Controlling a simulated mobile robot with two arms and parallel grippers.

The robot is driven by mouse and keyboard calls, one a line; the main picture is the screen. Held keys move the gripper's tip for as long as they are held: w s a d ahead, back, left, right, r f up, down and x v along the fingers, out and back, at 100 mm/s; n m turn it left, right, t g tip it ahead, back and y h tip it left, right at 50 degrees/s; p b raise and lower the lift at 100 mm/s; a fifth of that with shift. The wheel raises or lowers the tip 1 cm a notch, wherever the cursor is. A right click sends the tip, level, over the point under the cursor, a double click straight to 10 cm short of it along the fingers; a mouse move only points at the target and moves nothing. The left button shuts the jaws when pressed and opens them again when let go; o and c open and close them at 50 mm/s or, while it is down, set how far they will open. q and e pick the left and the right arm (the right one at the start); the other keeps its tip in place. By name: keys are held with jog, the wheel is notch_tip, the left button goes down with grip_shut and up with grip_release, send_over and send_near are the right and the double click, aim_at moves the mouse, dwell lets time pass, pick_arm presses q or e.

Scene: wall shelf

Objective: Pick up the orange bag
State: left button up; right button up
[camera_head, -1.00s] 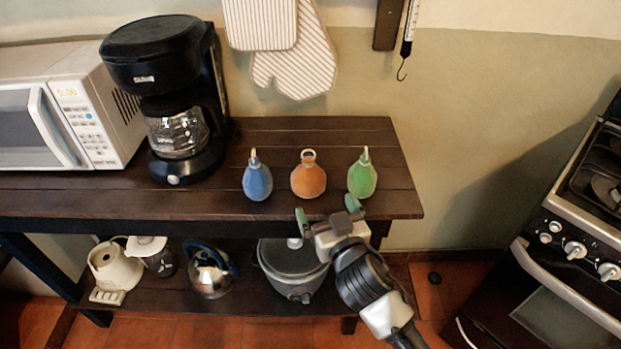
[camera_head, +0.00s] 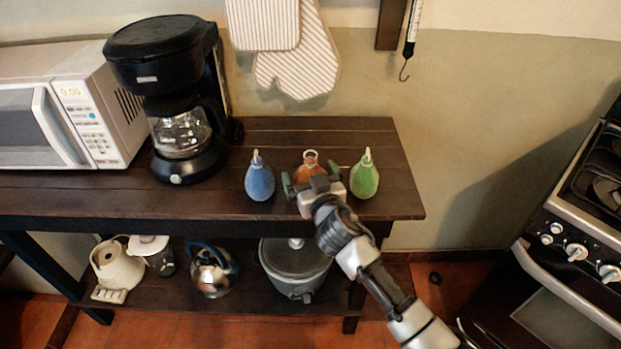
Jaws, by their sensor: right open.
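The orange bag (camera_head: 309,172) stands on the dark wooden shelf top, between a blue bag (camera_head: 259,179) on its left and a green bag (camera_head: 364,177) on its right. Each has a loop or nozzle at its top. My right gripper (camera_head: 312,181) is open and right at the orange bag, in front of its lower part. One finger is at the left of the orange bag, the other at its right, close to the green bag. The gripper hides most of the orange bag's body, so I cannot tell whether the fingers touch it. My left gripper is not in view.
A black coffee maker (camera_head: 172,98) and a white microwave (camera_head: 62,112) stand to the left on the shelf top (camera_head: 215,200). Striped oven mitts (camera_head: 300,50) hang behind. A kettle (camera_head: 210,268) and a cooker (camera_head: 296,268) sit below. A stove (camera_head: 575,225) is at right.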

jog(key=shift+c, duration=0.5)
jog(key=c, duration=0.8)
jog(key=shift+r, duration=0.45)
jog(key=v, duration=1.8)
jog(key=shift+r+b, duration=0.3)
jog(key=shift+r, duration=0.1)
